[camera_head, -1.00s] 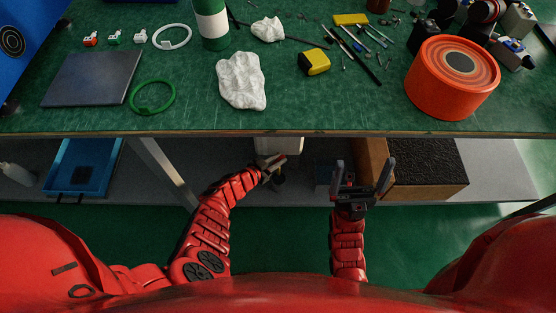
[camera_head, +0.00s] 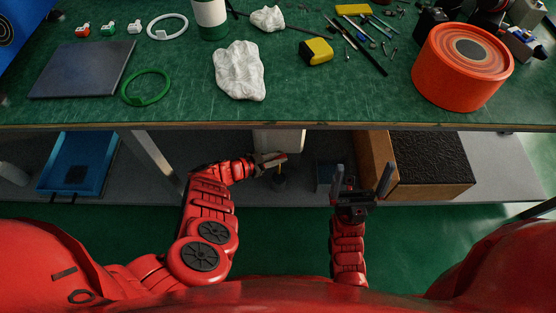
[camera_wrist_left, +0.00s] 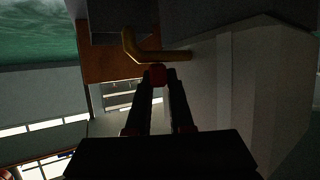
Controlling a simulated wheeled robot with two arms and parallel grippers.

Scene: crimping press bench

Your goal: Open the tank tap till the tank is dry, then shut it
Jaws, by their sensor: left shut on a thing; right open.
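The pale tank (camera_head: 279,142) sits under the bench top on the lower shelf, its upper part hidden by the bench edge. In the left wrist view the tank (camera_wrist_left: 213,75) fills the right side, and a brass tap pipe (camera_wrist_left: 150,52) comes out of it and bends. My left gripper (camera_head: 272,161) is at the tank's front. In the left wrist view its fingers (camera_wrist_left: 158,84) are shut on the red tap handle (camera_wrist_left: 157,73). I cannot see whether liquid runs. My right gripper (camera_head: 362,180) is open and empty.
A blue tray (camera_head: 57,165) lies on the shelf at left, near a bench leg (camera_head: 153,165). A brown box with a dark top (camera_head: 432,160) stands right of my right gripper. The bench top (camera_head: 180,100) above carries tools and an orange spool (camera_head: 462,85).

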